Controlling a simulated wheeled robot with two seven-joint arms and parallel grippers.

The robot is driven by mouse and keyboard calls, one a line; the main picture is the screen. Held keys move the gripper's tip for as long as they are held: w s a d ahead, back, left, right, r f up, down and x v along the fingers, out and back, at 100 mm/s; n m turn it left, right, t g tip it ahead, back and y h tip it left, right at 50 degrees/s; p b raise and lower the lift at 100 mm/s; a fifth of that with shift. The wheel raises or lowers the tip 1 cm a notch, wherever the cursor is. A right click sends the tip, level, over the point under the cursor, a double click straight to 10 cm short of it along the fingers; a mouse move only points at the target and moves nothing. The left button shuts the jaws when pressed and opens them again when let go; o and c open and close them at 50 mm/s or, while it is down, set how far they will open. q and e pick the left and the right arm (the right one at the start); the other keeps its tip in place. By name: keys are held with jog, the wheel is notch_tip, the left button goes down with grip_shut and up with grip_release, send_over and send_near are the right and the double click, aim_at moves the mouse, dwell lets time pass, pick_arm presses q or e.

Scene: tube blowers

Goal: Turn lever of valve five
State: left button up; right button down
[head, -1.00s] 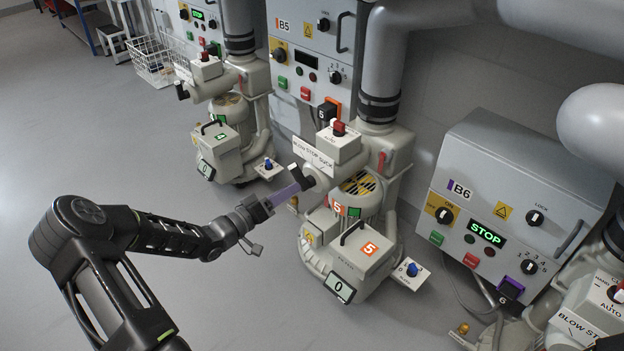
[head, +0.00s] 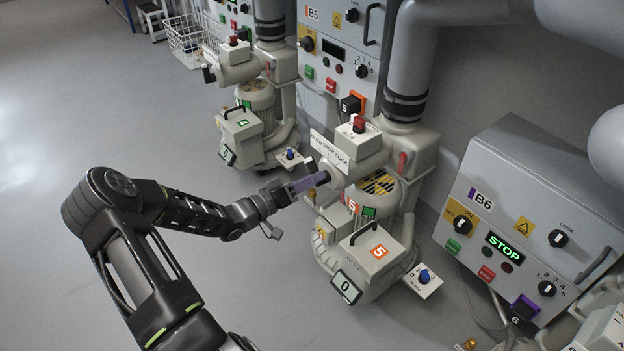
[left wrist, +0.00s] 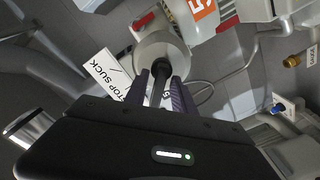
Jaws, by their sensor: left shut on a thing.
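Valve five is the cream machine with an orange 5 (head: 378,252) on its box, in the middle of the head view. Its black lever (head: 323,177) sticks out from the round hub beside the BLOW STOP SUCK plate. My left gripper (head: 312,182) reaches it from the left, its purple fingers shut on the lever. In the left wrist view, the fingers (left wrist: 162,92) stand on both sides of the dark lever (left wrist: 160,76), in front of the pale hub (left wrist: 161,52). The fingers hide part of the lever. My right gripper is not in view.
Cabinet B6 (head: 530,220) with a lit STOP display stands at the right. Cabinet B5 (head: 340,60) is behind the valve. Another blower (head: 248,110) and a wire basket (head: 195,40) stand at the back left. The floor (head: 60,130) at the left is clear.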

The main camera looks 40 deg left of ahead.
pick_arm(q)
grip_shut()
jog(key=shift+m, duration=0.3)
jog(key=m, duration=0.8)
jog(key=shift+s+d+r, duration=0.1)
jog(key=shift+s+d, duration=0.05)
jog(key=shift+d, duration=0.2)
dwell(0.4)
jog(key=o, duration=0.5)
grip_release()
